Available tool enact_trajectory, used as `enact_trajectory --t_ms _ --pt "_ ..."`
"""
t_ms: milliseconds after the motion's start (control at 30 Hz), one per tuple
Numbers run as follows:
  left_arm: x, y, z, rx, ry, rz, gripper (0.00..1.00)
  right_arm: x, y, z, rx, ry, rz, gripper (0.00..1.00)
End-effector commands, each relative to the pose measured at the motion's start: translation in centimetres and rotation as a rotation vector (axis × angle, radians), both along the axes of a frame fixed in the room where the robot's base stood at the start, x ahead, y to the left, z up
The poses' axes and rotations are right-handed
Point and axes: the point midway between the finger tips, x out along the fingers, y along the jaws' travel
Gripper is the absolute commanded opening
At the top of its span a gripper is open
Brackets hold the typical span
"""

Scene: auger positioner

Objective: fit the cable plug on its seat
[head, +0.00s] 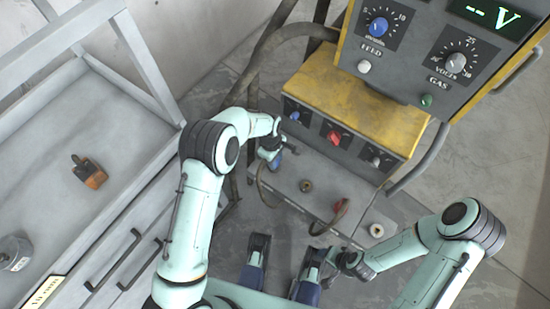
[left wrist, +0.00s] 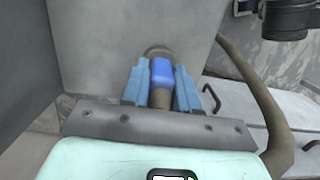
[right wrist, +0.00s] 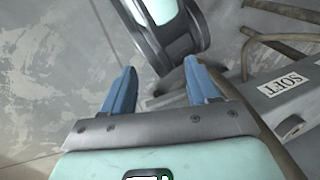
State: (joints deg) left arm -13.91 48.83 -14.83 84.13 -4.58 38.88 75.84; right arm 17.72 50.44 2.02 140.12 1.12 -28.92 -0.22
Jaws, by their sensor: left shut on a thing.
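My left gripper (head: 275,157) is shut on the blue cable plug (head: 277,162) at the left end of the grey lower panel (head: 318,176). In the left wrist view the blue plug (left wrist: 162,72) sits between the two fingers (left wrist: 161,85). A round brownish seat (left wrist: 157,50) shows just beyond its tip. I cannot tell whether the plug touches or enters it. A brown cable (head: 262,187) hangs from the plug. My right gripper (right wrist: 160,85) is open and empty; in the head view it is low, right of centre.
A brass ring seat (head: 306,186), a red plug with cable (head: 341,205) and a pale ring (head: 377,230) are on the lower panel. A yellow-topped box (head: 350,95) with knobs stands above it. A grey bench (head: 120,130) with an orange-black object (head: 90,172) is at left.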

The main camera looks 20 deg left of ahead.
Motion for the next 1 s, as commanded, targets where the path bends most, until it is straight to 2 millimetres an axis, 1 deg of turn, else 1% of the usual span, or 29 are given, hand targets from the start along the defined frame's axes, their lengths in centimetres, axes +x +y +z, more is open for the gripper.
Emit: enact_trajectory --t_ms 33,267,300,367,400,733,833,900,933,1000 --pt "0.0 0.0 -0.3 0.0 0.0 0.0 0.0 -0.2 0.0 -0.4 0.0 0.009 0.0 0.59" --pt "0.0 0.0 -0.9 0.0 0.0 0.0 0.0 -0.2 0.0 -0.8 0.0 0.011 0.001 0.59" --pt "0.0 0.0 -0.9 0.0 -0.001 0.0 0.32 -0.2 0.0 -0.9 -0.001 0.012 0.0 0.59" --pt "0.0 0.0 -0.8 0.0 -0.001 0.0 0.52 -0.2 0.0 -0.8 -0.001 0.012 0.0 0.59" --pt "0.0 0.0 -0.8 0.0 -0.001 0.0 0.59 -0.2 0.0 -0.8 -0.001 0.012 0.0 0.59" --pt "0.0 0.0 -0.9 0.0 0.0 0.0 0.59 -0.2 -0.1 -0.9 -0.004 0.01 -0.001 0.59" --pt "0.0 0.0 -0.9 0.0 0.0 0.0 0.59 0.4 -0.4 -0.9 -0.012 -0.007 -0.008 0.59" --pt "0.0 0.0 -0.9 0.0 0.0 0.0 0.59 1.3 -1.0 -1.0 -0.025 -0.031 -0.02 0.59" --pt "0.1 0.1 0.0 0.0 -0.003 0.0 0.59 1.4 -1.0 -0.7 -0.026 -0.036 -0.022 0.59" --pt "0.3 0.3 1.9 0.0 -0.006 0.0 0.59 0.6 -0.6 -0.1 -0.014 -0.016 -0.012 0.59"
